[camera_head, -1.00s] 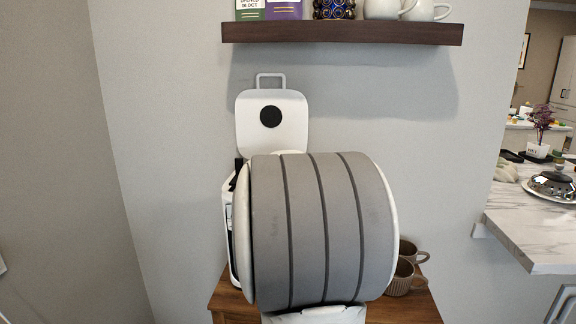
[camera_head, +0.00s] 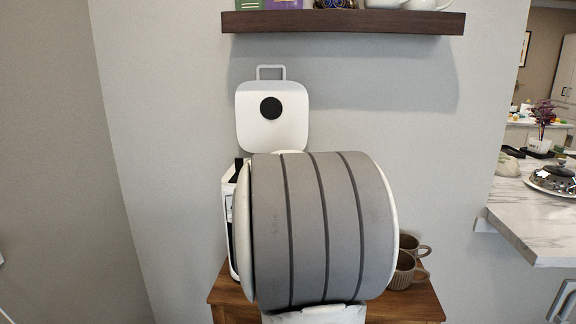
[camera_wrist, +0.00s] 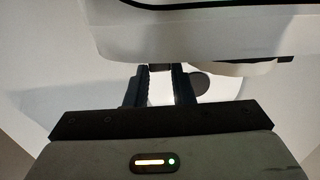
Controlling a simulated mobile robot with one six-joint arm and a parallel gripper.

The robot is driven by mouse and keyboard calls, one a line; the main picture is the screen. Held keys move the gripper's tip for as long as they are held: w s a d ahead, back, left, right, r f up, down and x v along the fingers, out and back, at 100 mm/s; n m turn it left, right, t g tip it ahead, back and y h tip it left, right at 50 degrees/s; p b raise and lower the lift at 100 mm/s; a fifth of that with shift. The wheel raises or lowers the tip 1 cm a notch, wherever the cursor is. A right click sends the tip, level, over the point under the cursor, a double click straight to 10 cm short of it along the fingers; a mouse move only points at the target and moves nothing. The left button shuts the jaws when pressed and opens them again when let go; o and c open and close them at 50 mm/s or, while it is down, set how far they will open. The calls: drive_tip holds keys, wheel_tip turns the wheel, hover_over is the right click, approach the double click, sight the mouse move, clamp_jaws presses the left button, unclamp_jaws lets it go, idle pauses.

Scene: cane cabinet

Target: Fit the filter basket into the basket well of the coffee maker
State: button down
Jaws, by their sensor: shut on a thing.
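The white coffee maker stands on the wooden stand in the head view, its lid (camera_head: 270,130) raised and showing a black disc. Only the left side of its body (camera_head: 231,215) shows; my grey arm link hides the rest, including the basket well. My gripper (camera_wrist: 159,72) is hidden in the head view. In the wrist view its two dark fingers are closed on a small dark piece (camera_wrist: 160,68), which looks like the filter basket's handle. The basket itself cannot be made out clearly. A large white body with a black edge (camera_wrist: 200,25) fills the top of the wrist view, close to the fingertips.
Brown cups (camera_head: 405,270) stand close by on the right of the wooden stand (camera_head: 405,308). A dark wall shelf (camera_head: 345,22) with several items is above. A marble counter (camera_head: 535,222) is at the right. Bare wall lies left of the coffee maker.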

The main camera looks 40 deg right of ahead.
drive_tip(key=shift+f+b, duration=1.65)
drive_tip(key=shift+f, duration=0.2)
drive_tip(key=c, duration=1.2)
unclamp_jaws()
drive_tip(key=shift+o, duration=0.2)
drive_tip(key=shift+a+f, duration=0.1)
drive_tip(key=shift+f, duration=0.05)
drive_tip(key=v, duration=0.7)
drive_tip(key=shift+s+a, duration=0.25)
drive_tip(key=shift+a, duration=0.05)
